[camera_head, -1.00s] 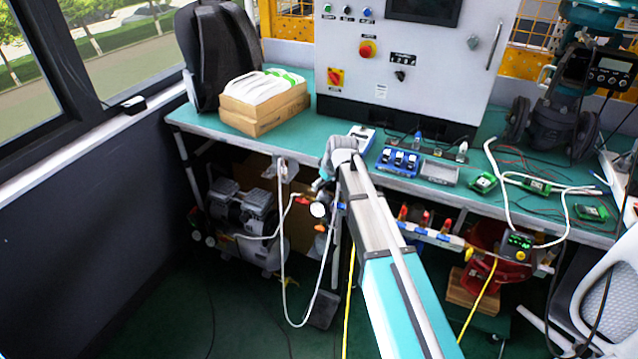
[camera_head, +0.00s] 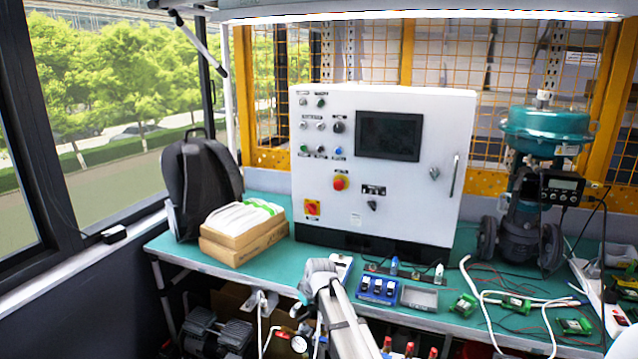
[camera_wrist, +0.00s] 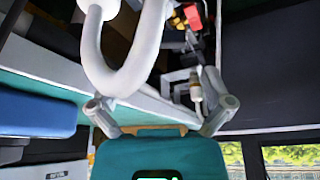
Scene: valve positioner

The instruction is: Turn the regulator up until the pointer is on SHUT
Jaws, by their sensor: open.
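A small white-faced round gauge (camera_head: 299,343) with red beside it shows under the bench's front edge at the bottom of the head view. It may belong to the regulator; its pointer and any SHUT mark are too small to read. The regulator knob cannot be made out clearly. In the wrist view my gripper (camera_wrist: 160,103) has its two fingers wide apart, with nothing clearly held between them. A small brass-coloured fitting (camera_wrist: 196,90) shows near the right finger.
A thick white curved tube (camera_wrist: 130,75) crosses close to the wrist camera. The green bench (camera_head: 270,270) carries a white control cabinet (camera_head: 430,130), cardboard box (camera_head: 240,245), backpack (camera_head: 200,185), blue tray (camera_head: 378,290) and a valve with a positioner (camera_head: 558,187). Loose cables lie at right.

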